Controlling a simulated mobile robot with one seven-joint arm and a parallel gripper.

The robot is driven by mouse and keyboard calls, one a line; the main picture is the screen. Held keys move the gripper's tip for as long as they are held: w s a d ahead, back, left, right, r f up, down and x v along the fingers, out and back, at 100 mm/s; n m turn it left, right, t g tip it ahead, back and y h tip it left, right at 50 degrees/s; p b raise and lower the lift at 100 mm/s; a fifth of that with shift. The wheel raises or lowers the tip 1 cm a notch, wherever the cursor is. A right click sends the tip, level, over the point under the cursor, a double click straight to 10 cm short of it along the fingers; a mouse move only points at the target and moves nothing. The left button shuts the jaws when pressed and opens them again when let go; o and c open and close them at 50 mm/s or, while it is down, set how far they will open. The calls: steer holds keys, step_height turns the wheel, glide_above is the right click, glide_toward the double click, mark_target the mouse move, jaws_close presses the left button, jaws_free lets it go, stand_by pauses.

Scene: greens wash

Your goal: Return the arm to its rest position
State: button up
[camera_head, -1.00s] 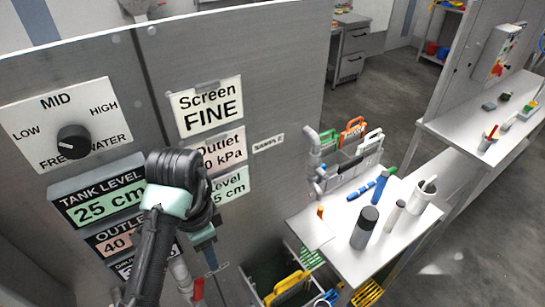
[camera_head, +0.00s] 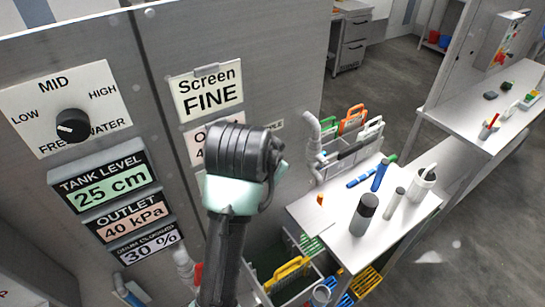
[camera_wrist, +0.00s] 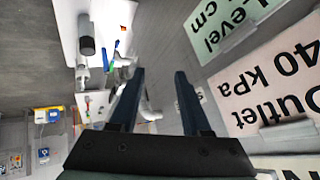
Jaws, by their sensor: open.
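My arm (camera_head: 238,165) rises in front of the grey panel in the head view, its black joint covering part of the outlet label. My gripper (camera_wrist: 160,75) shows in the wrist view with its two dark fingers apart and nothing between them. The fingers point past the panel's labels, with the white table (camera_wrist: 70,30) beyond to the left. In the head view the gripper is hidden behind my arm.
The panel carries a black knob (camera_head: 72,125) and readout plates (camera_head: 105,184). Bins with a yellow handle (camera_head: 287,273) stand below.

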steer(key=shift+w+d+r+t, duration=0.15)
steer(key=shift+d+r+t, duration=0.15)
steer(key=shift+r, duration=0.2)
steer(key=s+d+r+n+t+h+b, duration=0.1)
steer(key=d+r+n+t+b, duration=0.15)
steer(key=r+t, duration=0.45)
steer(key=s+d+r+n+t+b, duration=0.1)
steer(key=r+t+b, duration=0.25)
steer(key=r, duration=0.85)
steer(key=s+a+r+n+t+y+b, duration=0.2)
steer(key=s+r+t, duration=0.6)
steer(key=s+r, duration=0.5)
steer(key=shift+s+a+n+b, duration=0.4)
steer(key=shift+s+n+b, duration=0.35)
steer(key=shift+n, duration=0.4)
steer(key=shift+w, duration=0.1)
